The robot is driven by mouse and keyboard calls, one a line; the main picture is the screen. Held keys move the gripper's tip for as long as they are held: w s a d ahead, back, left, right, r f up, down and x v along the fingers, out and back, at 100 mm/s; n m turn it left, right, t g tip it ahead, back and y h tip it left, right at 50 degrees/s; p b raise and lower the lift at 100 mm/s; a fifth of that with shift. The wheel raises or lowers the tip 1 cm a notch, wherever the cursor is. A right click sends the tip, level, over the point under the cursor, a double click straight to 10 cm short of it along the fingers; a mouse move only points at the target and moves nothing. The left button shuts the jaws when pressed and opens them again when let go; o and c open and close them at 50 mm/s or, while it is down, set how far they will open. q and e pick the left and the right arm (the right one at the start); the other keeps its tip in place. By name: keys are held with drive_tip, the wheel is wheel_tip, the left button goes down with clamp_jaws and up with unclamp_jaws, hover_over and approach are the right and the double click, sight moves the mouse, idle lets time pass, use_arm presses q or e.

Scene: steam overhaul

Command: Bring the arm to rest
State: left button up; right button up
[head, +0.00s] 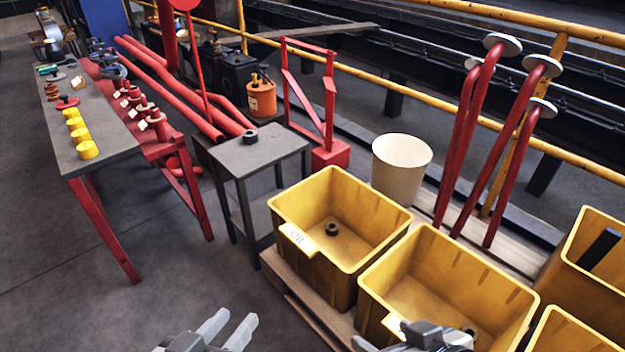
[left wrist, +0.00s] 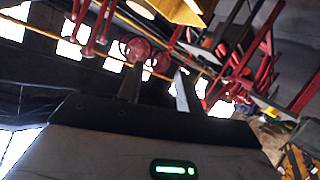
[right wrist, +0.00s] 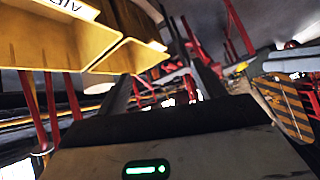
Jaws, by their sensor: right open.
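My left gripper (head: 236,320) shows at the bottom edge of the head view, in front of the wooden pallet. Its two fingers are apart with nothing between them; they also show apart in the left wrist view (left wrist: 158,72). My right gripper (head: 376,333) is at the bottom edge, in front of the middle yellow crate (head: 490,282). Its fingers are spread and empty, as the right wrist view (right wrist: 160,72) also shows. Most of both arms is out of the head view.
Yellow crates stand close ahead; the left one (head: 290,205) holds a dark ring (head: 332,229). A small dark table (head: 278,146) bears another ring. A workbench (head: 110,150) with yellow parts runs along the left. A cream bin (head: 402,165) stands behind. The left floor is clear.

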use_arm(q)
drive_tip(key=d+f+t+h+b, duration=0.1)
drive_tip(key=d+f+h+b, duration=0.3)
drive_tip(key=b, duration=0.6)
use_arm(e)
drive_tip(key=w+a+f+m+t+y, duration=0.1)
drive_tip(key=w+a+f+t+y, duration=0.25)
drive_tip(key=a+t, duration=0.2)
use_arm(q)
drive_tip(key=s+a+r+g+y+p, duration=0.2)
drive_tip(key=a+r+y+p, duration=0.4)
drive_tip(key=p, duration=2.3)
wheel_tip(320, 180, up, 4)
drive_tip(key=shift+a+r+m+g+y, duration=0.15)
drive_tip(key=shift+a+m+g+y, duration=0.25)
drive_tip(key=shift+a, duration=0.45)
use_arm(e)
drive_tip(key=s+d+r+g+h, duration=0.3)
drive_tip(key=d+r, duration=0.3)
drive_tip(key=r, duration=0.5)
drive_tip(key=shift+s+d+r+n+h, duration=0.2)
drive_tip(key=shift+d+r+n+h, duration=0.15)
drive_tip(key=shift+h, duration=0.3)
